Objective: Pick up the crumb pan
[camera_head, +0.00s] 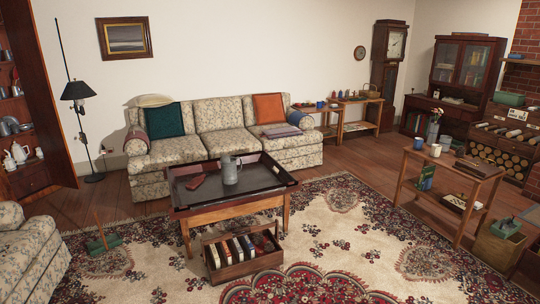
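No thing is plainly recognizable as the crumb pan. A green pan-like thing (104,244) with a thin upright brown handle stands on the patterned rug at the left, in front of the armchair; it may be the crumb pan, but it is too small to be sure. Another small green thing (506,228) sits on a wooden box at the right edge. Neither of my grippers shows in the head view.
A low table with a dark tray top (195,207) holds a grey pitcher (230,170). A wooden book carrier (243,265) stands before it on the rug (340,240). A floral sofa (167,155) is behind, an armchair (30,260) at left, a two-tier side table (450,175) at right.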

